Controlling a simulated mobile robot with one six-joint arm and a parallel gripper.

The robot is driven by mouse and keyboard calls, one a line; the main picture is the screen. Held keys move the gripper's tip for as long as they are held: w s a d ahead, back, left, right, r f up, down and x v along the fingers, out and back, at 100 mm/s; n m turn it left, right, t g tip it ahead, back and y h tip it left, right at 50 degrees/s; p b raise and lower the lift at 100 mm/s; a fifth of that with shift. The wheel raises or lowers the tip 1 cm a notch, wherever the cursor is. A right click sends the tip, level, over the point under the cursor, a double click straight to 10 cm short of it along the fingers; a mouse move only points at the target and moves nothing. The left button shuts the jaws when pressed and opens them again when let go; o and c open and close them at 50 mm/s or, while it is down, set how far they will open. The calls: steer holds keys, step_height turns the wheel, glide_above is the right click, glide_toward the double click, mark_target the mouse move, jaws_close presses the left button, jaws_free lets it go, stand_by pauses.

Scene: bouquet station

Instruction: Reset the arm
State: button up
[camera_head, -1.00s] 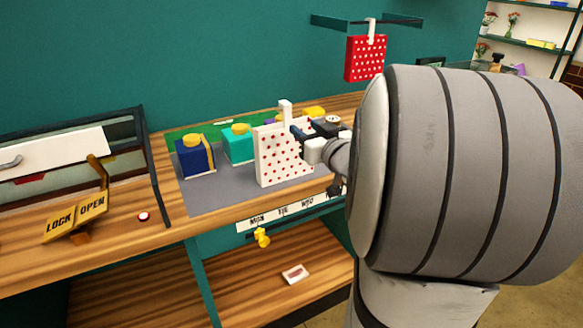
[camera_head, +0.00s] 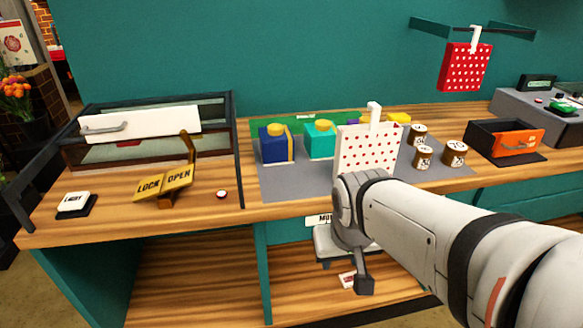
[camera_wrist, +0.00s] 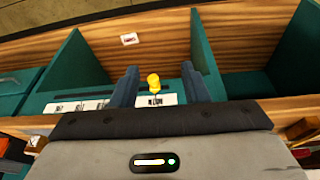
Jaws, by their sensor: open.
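My gripper (camera_wrist: 160,70) is open, its two dark fingers apart in the wrist view with nothing held between them. Between the fingers in that view a yellow knob (camera_wrist: 153,82) shows beyond, in front of a white label strip (camera_wrist: 172,99) on the bench front. In the head view my arm reaches in from the lower right, and its wrist hangs in front of the bench edge, below the white dotted board (camera_head: 362,150). The yellow knob is hidden in the head view.
Behind the wrist stand a blue box (camera_head: 274,148), a teal box (camera_head: 319,143) and several small jars (camera_head: 455,153). An orange-fronted bin (camera_head: 513,142) is at right. Open shelves lie below.

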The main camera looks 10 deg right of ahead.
steer(key=shift+s+a+f+g, duration=0.1)
steer(key=shift+s+a+g, duration=0.15)
steer(key=shift+s, duration=0.35)
steer(key=shift+s+a+f+g, duration=0.1)
steer(key=shift+s+a+g, duration=0.15)
steer(key=shift+s, duration=0.35)
steer(key=p+v, duration=0.4)
steer(key=shift+w+d+r, duration=0.1)
steer(key=shift+w+r, duration=0.1)
steer(key=shift+w, duration=0.1)
